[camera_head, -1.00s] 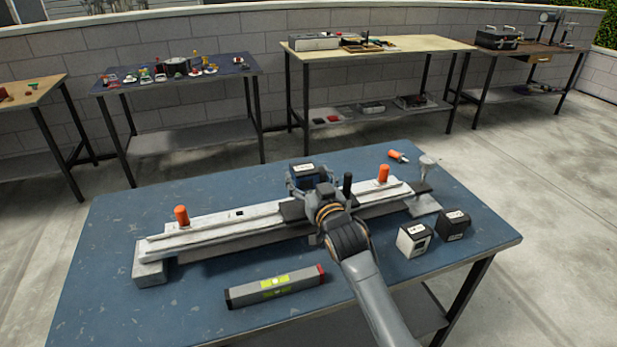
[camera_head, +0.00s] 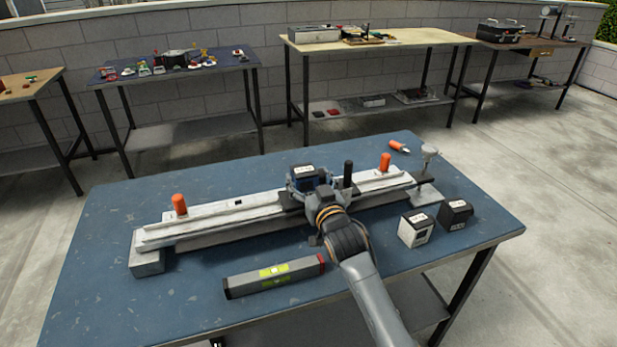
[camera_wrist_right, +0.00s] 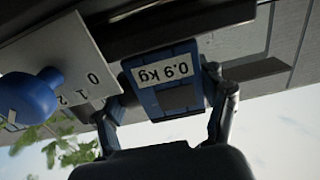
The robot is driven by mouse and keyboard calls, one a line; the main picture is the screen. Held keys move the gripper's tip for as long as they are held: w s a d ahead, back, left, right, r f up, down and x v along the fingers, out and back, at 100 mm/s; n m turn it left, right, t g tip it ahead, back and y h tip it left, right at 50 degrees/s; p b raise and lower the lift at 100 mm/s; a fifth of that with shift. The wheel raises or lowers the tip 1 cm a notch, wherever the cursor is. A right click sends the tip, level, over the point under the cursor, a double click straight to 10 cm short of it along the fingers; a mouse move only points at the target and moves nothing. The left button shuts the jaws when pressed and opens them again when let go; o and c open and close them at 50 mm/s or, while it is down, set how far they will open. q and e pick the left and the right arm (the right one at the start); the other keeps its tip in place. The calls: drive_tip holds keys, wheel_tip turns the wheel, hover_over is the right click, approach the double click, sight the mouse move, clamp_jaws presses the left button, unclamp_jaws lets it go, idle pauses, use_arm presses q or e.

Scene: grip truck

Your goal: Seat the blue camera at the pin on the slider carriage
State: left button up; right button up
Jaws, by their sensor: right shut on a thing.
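The blue camera (camera_head: 306,176), with a dark top and a white label, is at the slider carriage (camera_head: 290,196), midway along the long pale rail (camera_head: 225,213). My right gripper (camera_head: 312,186) is shut on it. In the right wrist view, the camera (camera_wrist_right: 165,82) bears a "0.9 kg" label and sits between the two fingers of the right gripper (camera_wrist_right: 168,112). The pin is hidden, so I cannot tell whether the camera touches the carriage or is just above it. My left gripper is not in view.
A black post (camera_head: 348,173) stands just right of the camera. A white block (camera_head: 415,229), a black block (camera_head: 455,213) and a spirit level (camera_head: 274,277) lie in front.

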drive_tip(key=shift+r, duration=0.2)
drive_tip(key=o, duration=1.5)
drive_tip(key=shift+f, duration=0.15)
drive_tip(key=shift+f, duration=0.25)
drive_tip(key=v, duration=1.2)
drive_tip(key=shift+r, duration=0.3)
